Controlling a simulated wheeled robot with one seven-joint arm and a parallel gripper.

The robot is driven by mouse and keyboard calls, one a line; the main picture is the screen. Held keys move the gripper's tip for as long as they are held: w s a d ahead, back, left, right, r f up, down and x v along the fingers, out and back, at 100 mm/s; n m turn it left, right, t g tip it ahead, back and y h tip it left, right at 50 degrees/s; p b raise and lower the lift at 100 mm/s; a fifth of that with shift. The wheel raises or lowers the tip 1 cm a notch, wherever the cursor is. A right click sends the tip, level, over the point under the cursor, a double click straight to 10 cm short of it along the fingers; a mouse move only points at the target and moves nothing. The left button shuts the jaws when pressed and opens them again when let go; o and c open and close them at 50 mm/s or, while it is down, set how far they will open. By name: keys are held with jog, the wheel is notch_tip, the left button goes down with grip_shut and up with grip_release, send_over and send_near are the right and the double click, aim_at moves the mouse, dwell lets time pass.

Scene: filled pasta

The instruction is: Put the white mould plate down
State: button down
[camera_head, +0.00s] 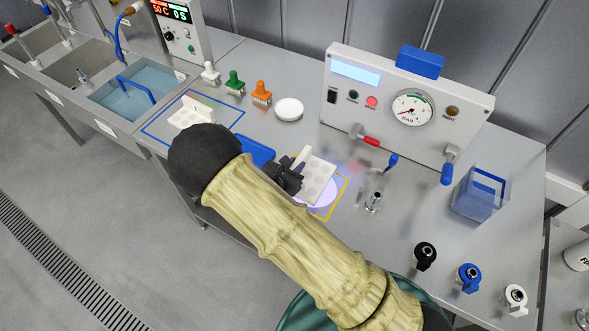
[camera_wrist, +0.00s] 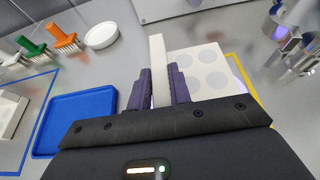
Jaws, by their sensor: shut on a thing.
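My gripper (camera_wrist: 160,88) is shut on the upright white tab of the white mould plate (camera_wrist: 204,75). In the head view the plate (camera_head: 317,180) shows at my fingertips, a flat white piece with round pale recesses. It is over or close to the yellow-outlined square (camera_head: 341,197) on the steel bench, above a pale lilac lit disc (camera_head: 319,199). I cannot tell whether the plate touches the surface. A second white plate with a tab (camera_head: 190,114) lies in the blue-outlined area at left. My arm hides part of the bench in the head view.
A blue tray (camera_wrist: 85,120) lies left of my gripper. A white round dish (camera_head: 289,109) and white, green and orange brushes (camera_head: 235,82) stand behind. A gauge panel (camera_head: 405,105), metal nozzle (camera_head: 373,203) and clear blue container (camera_head: 482,193) are to the right. Black, blue and white fittings (camera_head: 468,277) stand front right.

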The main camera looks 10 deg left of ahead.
jog(key=shift+f, duration=1.25)
jog(key=shift+f, duration=0.15)
jog(key=c, duration=1.3)
grip_release()
jog(key=b+v, duration=0.2)
jog(key=v, duration=1)
jog(key=shift+s, duration=0.1)
